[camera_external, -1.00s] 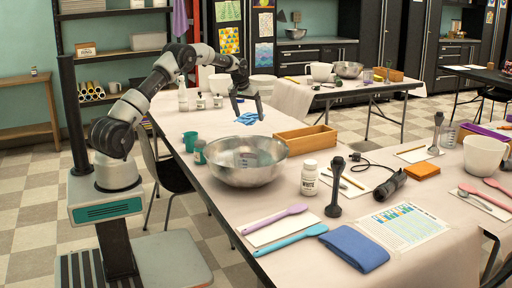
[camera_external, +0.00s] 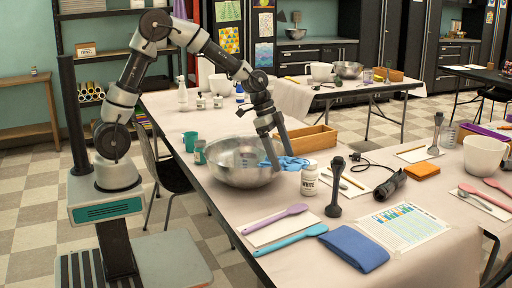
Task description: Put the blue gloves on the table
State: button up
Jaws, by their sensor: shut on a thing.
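The blue gloves (camera_external: 294,163) show as a crumpled light-blue bundle beside the right rim of the steel bowl, in front of the wooden box. My gripper (camera_external: 281,162) points down at them and is shut on them. I cannot tell whether the gloves touch the table or hang a little above it. The table (camera_external: 400,270) has a pale cloth and runs from the back left to the front right.
The steel bowl (camera_external: 238,172) is close on the left of my gripper. A wooden box (camera_external: 312,138) stands behind the gloves and a white jar (camera_external: 309,178) in front. A black blender stick (camera_external: 334,190) stands nearer the camera.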

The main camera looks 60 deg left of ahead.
jog(key=d+f+m+g, duration=0.2)
jog(key=d+m+g, duration=0.2)
jog(key=d+m, duration=1.2)
jog(key=s+d+f+m+g+y, duration=0.15)
jog(key=s+d+m, duration=0.3)
jog(key=d, duration=0.45)
jog(key=s+d+f+m+g+y, duration=0.1)
jog(key=s+d+f+m+g, duration=0.1)
jog(key=s+d+m, duration=0.45)
jog(key=f+n, duration=0.1)
jog(key=f, duration=0.2)
jog(key=w+d+f+n+b, duration=0.1)
jog(key=f, duration=0.2)
jog(key=d+f+n+b, duration=0.1)
jog(key=f, duration=0.2)
jog(key=shift+w+f, duration=0.25)
jog(key=shift+w, duration=0.05)
jog(key=shift+f, duration=0.1)
jog(key=o, duration=0.9)
